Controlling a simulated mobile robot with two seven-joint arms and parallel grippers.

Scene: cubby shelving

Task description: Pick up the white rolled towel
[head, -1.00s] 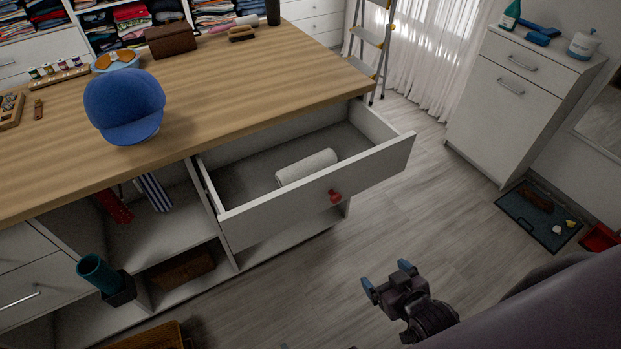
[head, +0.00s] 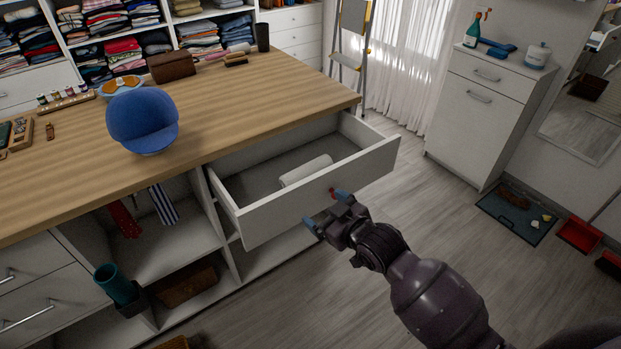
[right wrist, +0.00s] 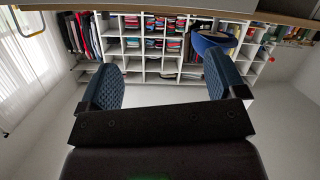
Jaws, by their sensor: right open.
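The white rolled towel (head: 306,170) lies in the open drawer (head: 262,222), near its front panel; the panel hides its lower part. The drawer has a red knob, mostly covered by my gripper. My right gripper (head: 327,207) is open and empty, in front of the drawer's front panel in the head view and outside the drawer. I cannot tell whether it touches the panel. In the right wrist view the two blue fingertips (right wrist: 157,80) are wide apart with nothing between them. My left gripper is not in view.
The wooden counter (head: 230,112) runs above the drawer and holds a blue cap (head: 143,120) and a brown box (head: 171,66). A teal cylinder (head: 115,284) sticks out by the lower cubbies. A white cabinet (head: 487,110) stands at right. The floor between is clear.

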